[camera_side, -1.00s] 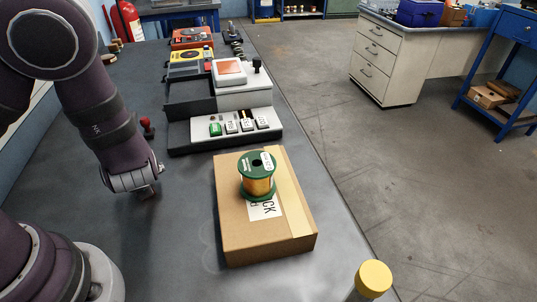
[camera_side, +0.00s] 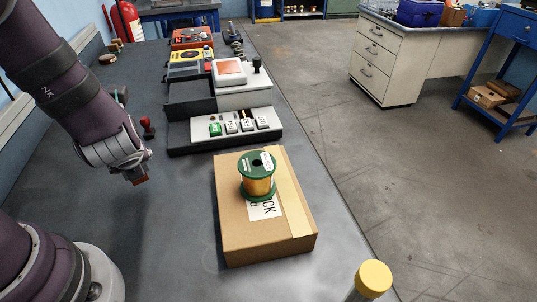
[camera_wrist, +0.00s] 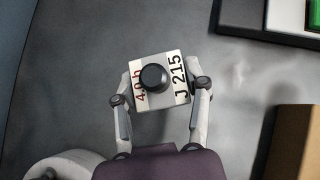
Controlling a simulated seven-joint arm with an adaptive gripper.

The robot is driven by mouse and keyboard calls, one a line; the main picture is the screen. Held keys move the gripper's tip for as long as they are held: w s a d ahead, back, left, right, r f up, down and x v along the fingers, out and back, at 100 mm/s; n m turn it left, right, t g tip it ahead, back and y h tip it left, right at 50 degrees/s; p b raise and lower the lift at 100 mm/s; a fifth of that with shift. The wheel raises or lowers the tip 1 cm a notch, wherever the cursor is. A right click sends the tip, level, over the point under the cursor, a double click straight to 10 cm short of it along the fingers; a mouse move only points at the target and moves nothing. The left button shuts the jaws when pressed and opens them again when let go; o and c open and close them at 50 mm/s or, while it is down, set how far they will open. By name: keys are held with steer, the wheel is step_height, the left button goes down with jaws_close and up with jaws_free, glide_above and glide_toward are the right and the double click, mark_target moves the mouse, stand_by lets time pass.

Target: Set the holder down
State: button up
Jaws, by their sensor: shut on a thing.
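In the wrist view my gripper (camera_wrist: 159,96) has its two fingers on opposite sides of a small square holder (camera_wrist: 160,104). The holder has a pale top with a round black knob and labels reading "4.0 h" and "J 215". In the side view my gripper (camera_side: 130,172) is at the left, over the grey bench and left of the cardboard box. A small brownish part (camera_side: 140,181) shows at its fingertips; most of the holder is hidden there. I cannot tell whether the holder touches the bench.
A red-knobbed stamp-like thing (camera_side: 147,128) stands near my gripper. A yellow-capped tube (camera_side: 373,280) is in front. Bare bench lies between gripper and box.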

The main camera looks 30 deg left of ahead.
step_height(320, 180, up, 10)
steer(key=shift+r, duration=0.2)
steer(key=shift+d, duration=0.15)
steer(key=shift+d+f+n+g, duration=0.25)
steer(key=shift+f+n+g, duration=0.05)
steer(key=shift+n, duration=0.1)
steer(key=s+d+f+n+g+h, duration=0.1)
steer(key=d+f+n+g+h, duration=0.2)
steer(key=d+n+g, duration=0.5)
steer(key=d+f+n+g+h, duration=0.3)
steer(key=d+n, duration=0.3)
steer(key=n, duration=0.4)
steer(key=s+d+r+n+t+h, duration=0.6)
steer(key=d+n+h, duration=0.5)
steer(key=n, duration=0.6)
steer(key=shift+g, duration=0.7)
steer(key=f, duration=1.4)
steer(key=shift+a, duration=0.2)
